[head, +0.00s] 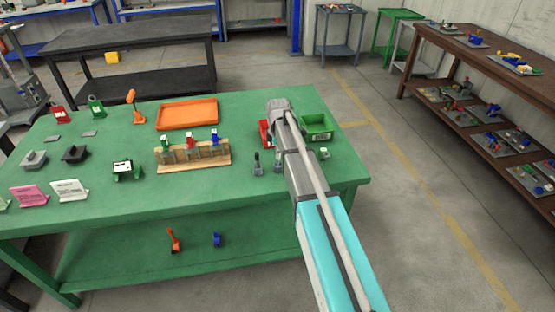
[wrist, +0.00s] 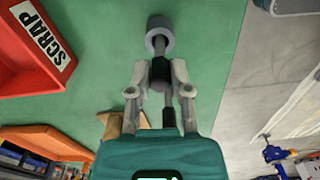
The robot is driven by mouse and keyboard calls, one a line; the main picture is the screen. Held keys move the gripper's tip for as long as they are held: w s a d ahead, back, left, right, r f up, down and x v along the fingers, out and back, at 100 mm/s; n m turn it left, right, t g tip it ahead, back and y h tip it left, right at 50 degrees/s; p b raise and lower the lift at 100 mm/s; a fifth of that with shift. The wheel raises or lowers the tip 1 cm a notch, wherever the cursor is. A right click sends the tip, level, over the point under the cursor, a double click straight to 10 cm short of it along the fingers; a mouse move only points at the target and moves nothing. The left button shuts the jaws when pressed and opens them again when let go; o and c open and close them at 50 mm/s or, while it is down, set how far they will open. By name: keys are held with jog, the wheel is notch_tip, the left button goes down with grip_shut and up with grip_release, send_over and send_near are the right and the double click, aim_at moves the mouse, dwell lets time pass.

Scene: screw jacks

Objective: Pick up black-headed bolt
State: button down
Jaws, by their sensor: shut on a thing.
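My gripper (wrist: 160,72) shows in the wrist view with its two grey fingers closed around a black part of a bolt-like piece. This held piece has a wide grey cylinder (wrist: 160,36) at its far end, and a dark tip shows behind the fingers near the teal palm. In the head view my arm's end hides the gripper and the held piece. A black-topped bolt (head: 257,159) with a grey lower part stands upright on the green table (head: 225,187), left of my arm. A similar grey base (head: 278,168) stands beside it, partly hidden by my arm.
A red SCRAP bin (wrist: 34,48) is left in the wrist view. A green bin (head: 318,128) stands right of my arm. An orange tray (head: 187,113) and a wooden rack (head: 192,157) with several pieces stand left.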

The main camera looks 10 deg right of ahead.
jog(key=shift+r, duration=0.1)
dwell(0.4)
notch_tip(320, 180, up, 3)
jog(key=p, duration=0.3)
jog(key=shift+f, duration=0.2)
jog(key=s+r+p, duration=1)
jog(key=s, duration=0.4)
jog(key=shift+a, duration=0.1)
dwell(0.4)
